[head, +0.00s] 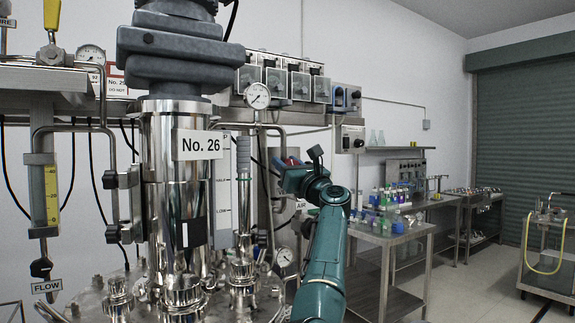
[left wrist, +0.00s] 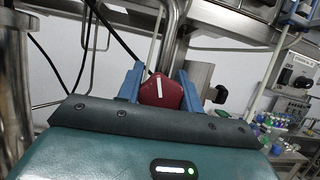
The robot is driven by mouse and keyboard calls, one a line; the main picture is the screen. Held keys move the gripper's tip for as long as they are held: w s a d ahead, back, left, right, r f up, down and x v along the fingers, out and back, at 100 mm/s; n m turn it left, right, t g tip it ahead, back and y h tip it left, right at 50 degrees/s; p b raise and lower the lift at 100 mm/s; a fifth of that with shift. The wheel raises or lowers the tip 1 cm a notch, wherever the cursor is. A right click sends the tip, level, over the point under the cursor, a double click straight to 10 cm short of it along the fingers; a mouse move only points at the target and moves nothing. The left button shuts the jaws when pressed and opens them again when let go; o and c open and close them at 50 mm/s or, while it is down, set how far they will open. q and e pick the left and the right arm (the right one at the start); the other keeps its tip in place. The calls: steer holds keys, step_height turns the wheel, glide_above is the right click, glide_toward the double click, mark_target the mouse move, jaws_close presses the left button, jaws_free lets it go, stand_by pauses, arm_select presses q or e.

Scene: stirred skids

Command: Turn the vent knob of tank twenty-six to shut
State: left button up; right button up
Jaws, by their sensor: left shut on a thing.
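Tank twenty-six is the shiny steel vessel (head: 165,190) with a "No. 26" label (head: 199,145) in the head view. A bit of the red knob (head: 292,160) also shows in the head view, right of the tank. My left gripper (left wrist: 158,80) has its blue fingers on both sides of the knob and is shut on it. In the head view the gripper (head: 286,172) partly covers the knob. Any shut or open marking beside the knob is unreadable. My right gripper is out of view.
Pipes, a pressure gauge (head: 257,95) and black cables crowd the space around the knob. A lower gauge (head: 284,257) sits beside the tank. A steel bench (head: 385,235) with colored bottles stands right. A cart (head: 550,250) stands far right, with open floor before it.

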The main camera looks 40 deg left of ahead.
arm_select(q)
steer(key=shift+c, duration=1.1)
